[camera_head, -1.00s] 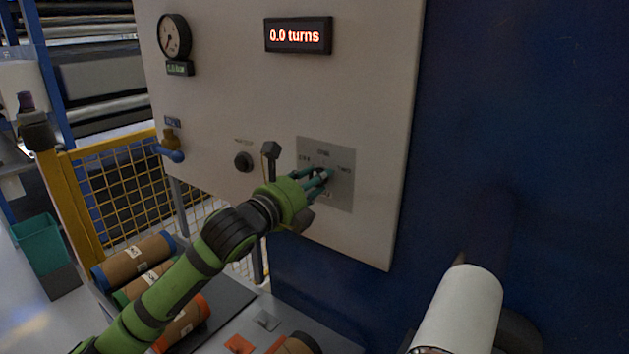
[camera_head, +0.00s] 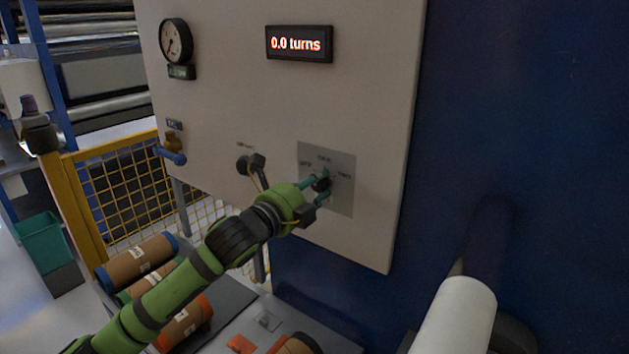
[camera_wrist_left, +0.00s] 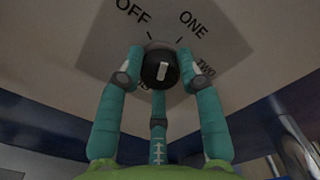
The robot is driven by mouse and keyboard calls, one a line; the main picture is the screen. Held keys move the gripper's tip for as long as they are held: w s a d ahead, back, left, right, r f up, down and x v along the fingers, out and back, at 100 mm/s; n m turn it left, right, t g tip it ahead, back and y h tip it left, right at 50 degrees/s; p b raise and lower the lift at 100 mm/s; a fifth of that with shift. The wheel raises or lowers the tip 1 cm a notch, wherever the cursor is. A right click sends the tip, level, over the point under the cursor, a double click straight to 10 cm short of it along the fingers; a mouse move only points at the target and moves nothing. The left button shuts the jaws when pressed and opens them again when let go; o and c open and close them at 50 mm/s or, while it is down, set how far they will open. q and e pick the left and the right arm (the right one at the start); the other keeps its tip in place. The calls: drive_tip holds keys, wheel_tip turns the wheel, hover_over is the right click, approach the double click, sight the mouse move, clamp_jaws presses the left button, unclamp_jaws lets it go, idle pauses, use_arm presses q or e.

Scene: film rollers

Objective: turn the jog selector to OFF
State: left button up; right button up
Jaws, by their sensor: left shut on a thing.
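The jog selector is a round black knob (camera_wrist_left: 161,68) with a short white mark, on a grey plate (camera_head: 343,197) on the pale panel. In the left wrist view, OFF is printed at its upper left, ONE at its upper right and TWO at its right. A label at its lower left is partly hidden by a finger. The white mark lies nearly upright in that view; which label it points to I cannot tell. My left gripper (camera_head: 320,184) is shut on the knob, its teal fingers around it (camera_wrist_left: 163,82). My right gripper is not in view.
The panel also carries a display (camera_head: 299,43) reading 0.0 turns, a gauge (camera_head: 175,41), a valve with a blue handle (camera_head: 172,154) and a black button or knob (camera_head: 243,165). Rolls (camera_head: 137,262) lie below at left. A white roller (camera_head: 459,316) sticks out at lower right.

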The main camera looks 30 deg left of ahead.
use_arm(q)
drive_tip(key=n+p, duration=0.1)
drive_tip(key=n, duration=0.2)
drive_tip(key=n+p, duration=0.1)
drive_tip(key=n, duration=0.2)
drive_tip(key=shift+d+f, duration=0.15)
drive_tip(key=shift+n, duration=0.3)
drive_tip(key=o, duration=1.1)
drive_tip(key=shift+o, duration=0.2)
drive_tip(key=shift+s, duration=0.4)
drive_tip(key=s+a, duration=0.1)
drive_tip(key=s, duration=1)
drive_tip(key=shift+a, duration=0.25)
